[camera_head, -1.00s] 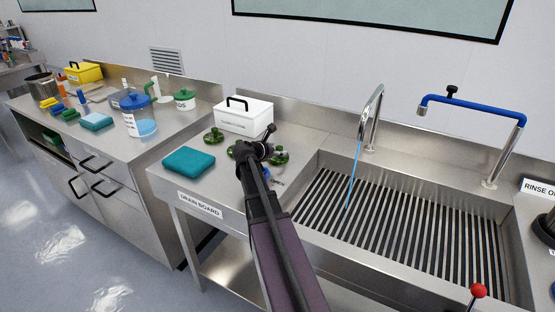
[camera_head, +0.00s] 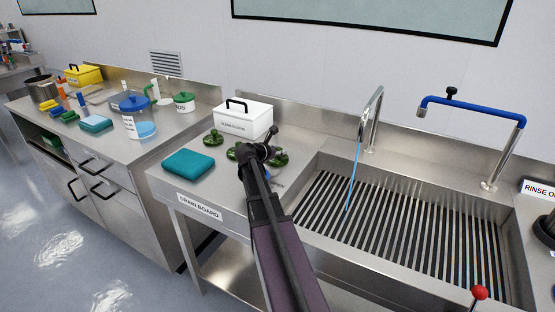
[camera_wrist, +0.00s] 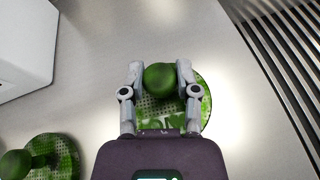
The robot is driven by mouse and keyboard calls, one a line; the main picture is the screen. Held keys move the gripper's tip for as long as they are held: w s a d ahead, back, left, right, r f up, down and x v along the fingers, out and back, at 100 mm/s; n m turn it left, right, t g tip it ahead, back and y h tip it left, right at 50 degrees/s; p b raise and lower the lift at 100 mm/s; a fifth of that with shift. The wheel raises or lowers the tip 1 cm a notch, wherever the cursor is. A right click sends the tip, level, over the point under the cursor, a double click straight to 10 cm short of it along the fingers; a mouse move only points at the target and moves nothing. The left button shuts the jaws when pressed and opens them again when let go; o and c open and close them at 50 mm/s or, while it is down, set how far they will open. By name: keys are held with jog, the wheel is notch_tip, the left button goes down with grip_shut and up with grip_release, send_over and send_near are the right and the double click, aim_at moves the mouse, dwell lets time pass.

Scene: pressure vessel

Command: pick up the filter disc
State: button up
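Several green filter discs with round knobs lie on the steel drain board. The nearest to the sink (camera_head: 279,159) is partly hidden by my arm. In the wrist view this disc (camera_wrist: 200,106) lies under my gripper (camera_wrist: 160,66), with its dark green knob (camera_wrist: 160,80) between the two fingers. The fingers sit close along both sides of the knob; whether they press on it does not show. The disc appears flat on the board. Another disc (camera_head: 213,137) is by the white box, and one (camera_wrist: 45,155) shows at the lower left of the wrist view.
A white lidded box (camera_head: 243,119) stands behind the discs. A teal cloth (camera_head: 188,163) lies at the left of the drain board (camera_head: 217,188). The slatted sink (camera_head: 390,215) with running tap (camera_head: 372,120) is to the right.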

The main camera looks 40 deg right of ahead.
aim_at(279, 150)
jog(key=shift+r, duration=0.15)
grip_shut()
notch_tip(279, 150, up, 10)
jog(key=p, duration=1)
jog(key=shift+s+a, duration=0.1)
jog(key=shift+s, duration=0.05)
dwell(0.8)
